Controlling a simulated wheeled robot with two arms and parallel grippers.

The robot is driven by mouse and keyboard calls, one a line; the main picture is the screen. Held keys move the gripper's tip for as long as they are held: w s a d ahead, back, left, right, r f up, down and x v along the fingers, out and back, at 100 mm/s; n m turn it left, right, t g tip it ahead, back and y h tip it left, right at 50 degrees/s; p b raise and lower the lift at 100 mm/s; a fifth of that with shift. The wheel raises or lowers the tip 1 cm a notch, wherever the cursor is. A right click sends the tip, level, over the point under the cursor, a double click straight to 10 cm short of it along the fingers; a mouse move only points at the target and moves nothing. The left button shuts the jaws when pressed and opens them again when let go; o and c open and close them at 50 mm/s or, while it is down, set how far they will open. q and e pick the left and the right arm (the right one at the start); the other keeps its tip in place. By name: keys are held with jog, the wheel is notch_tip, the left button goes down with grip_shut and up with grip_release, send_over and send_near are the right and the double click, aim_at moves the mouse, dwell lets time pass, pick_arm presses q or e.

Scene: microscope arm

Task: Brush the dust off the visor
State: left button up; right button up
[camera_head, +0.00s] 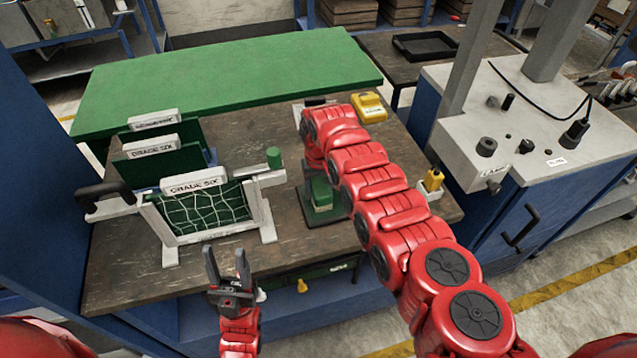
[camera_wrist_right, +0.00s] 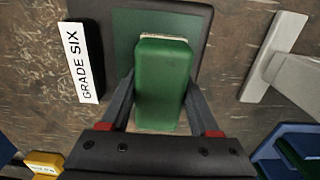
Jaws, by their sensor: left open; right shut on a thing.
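A green block (camera_wrist_right: 161,75) with a pale strip at one end is held between the fingers of my right gripper (camera_wrist_right: 160,105). In the head view the green block (camera_head: 321,192) is over a dark pad with a green face (camera_head: 328,215); I cannot tell if they touch. A framed panel (camera_head: 207,212), dark green crossed by white lines, stands upright in a white stand (camera_head: 265,213) to the left. No part is clearly recognisable as a visor; this panel may be it. My left gripper (camera_head: 226,257) is open and empty, in front of the panel at the table's near edge.
Two green plates (camera_head: 160,168) with "GRADE SIX" labels stand behind the panel. A green cylinder (camera_head: 273,158) tops the stand's bar. A yellow box (camera_head: 370,107) sits at the back right. A grey machine (camera_head: 540,120) stands right of the table (camera_head: 120,270).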

aim_at(322, 193)
jog(key=shift+s+d+r+p, duration=0.15)
jog(key=shift+s+p, duration=0.4)
jog(key=shift+p, duration=1.3)
jog(key=shift+s+r+p, duration=0.1)
jog(key=shift+s+p, duration=0.15)
jog(key=shift+p, duration=0.75)
jog(key=p, duration=0.1)
jog(key=s+p, duration=0.1)
jog(key=p, duration=0.1)
jog(key=shift+s+d, duration=0.2)
jog(key=shift+d, duration=0.05)
jog(key=shift+f, duration=0.25)
